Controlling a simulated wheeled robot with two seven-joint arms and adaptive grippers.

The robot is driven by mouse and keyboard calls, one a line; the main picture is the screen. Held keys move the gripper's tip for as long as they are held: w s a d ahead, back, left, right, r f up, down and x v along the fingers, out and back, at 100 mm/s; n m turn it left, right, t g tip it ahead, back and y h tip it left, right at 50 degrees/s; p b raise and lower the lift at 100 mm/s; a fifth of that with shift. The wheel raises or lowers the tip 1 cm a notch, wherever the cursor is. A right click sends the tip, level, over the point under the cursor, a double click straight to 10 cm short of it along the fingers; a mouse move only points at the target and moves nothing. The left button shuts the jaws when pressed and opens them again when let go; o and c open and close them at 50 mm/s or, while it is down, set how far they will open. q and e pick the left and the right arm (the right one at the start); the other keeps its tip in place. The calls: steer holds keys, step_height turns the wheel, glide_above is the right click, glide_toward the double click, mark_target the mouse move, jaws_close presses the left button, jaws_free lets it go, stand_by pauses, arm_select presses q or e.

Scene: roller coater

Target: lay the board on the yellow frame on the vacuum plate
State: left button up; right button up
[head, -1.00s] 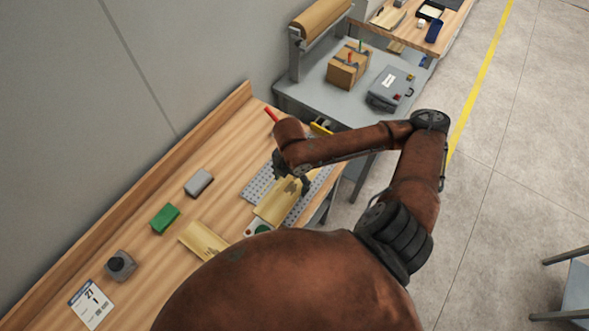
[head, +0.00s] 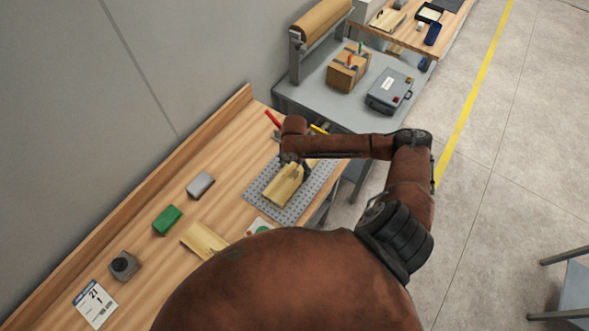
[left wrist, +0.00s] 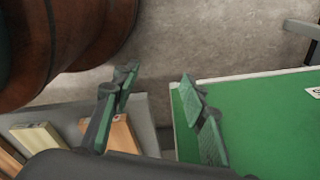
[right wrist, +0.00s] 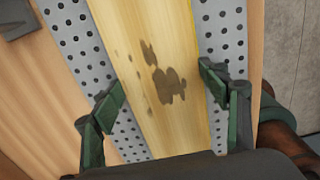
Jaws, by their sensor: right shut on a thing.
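A pale wooden board (head: 283,188) with a dark mark is over the grey perforated vacuum plate (head: 313,190) on the bench. In the right wrist view the board (right wrist: 150,40) runs lengthwise, with perforated plate (right wrist: 228,40) showing on both sides. My right gripper (head: 300,172) is shut on the board, its fingers (right wrist: 160,92) at the two long edges. I cannot tell whether the board touches the plate. I cannot make out the yellow frame. My left gripper (left wrist: 155,112) is open and empty, beside a green surface (left wrist: 255,120), and is outside the head view.
Another wooden board (head: 204,242) lies left of the plate. A green block (head: 167,219), grey block (head: 200,185), dark knobbed box (head: 124,265) and calendar card (head: 95,303) lie along the bench (head: 140,235). A grey table (head: 325,95) with a roller stands behind.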

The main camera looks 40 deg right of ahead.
mark_target(294, 171)
steer(key=shift+f, duration=0.35)
steer(key=shift+f, duration=0.1)
steer(key=o, duration=1.4)
steer(key=shift+c, duration=0.2)
step_height(294, 171, up, 12)
steer(key=b, duration=0.1)
